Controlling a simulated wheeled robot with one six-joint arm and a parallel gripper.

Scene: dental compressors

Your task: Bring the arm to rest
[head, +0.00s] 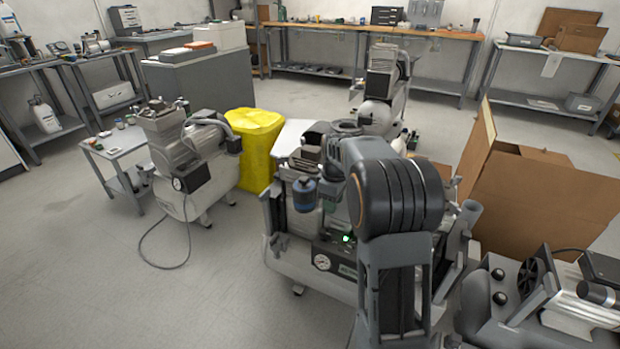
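My arm (398,205) rises from the bottom of the head view, and its large dark elbow joint stands in front of the middle compressor (315,270). The forearm points away and to the left, over the top of that compressor. I cannot pick out my gripper's fingers among the dark parts there, so I cannot tell whether they are open or shut, or whether they hold anything. The arm and elbow hide much of the compressor's right side.
Another compressor (180,170) stands left beside a yellow-covered bin (254,145), its hose on the floor. A further compressor (384,100) stands behind. A large open cardboard box (540,200) is at right, with machinery (560,305) at the lower right. The left foreground floor is clear.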

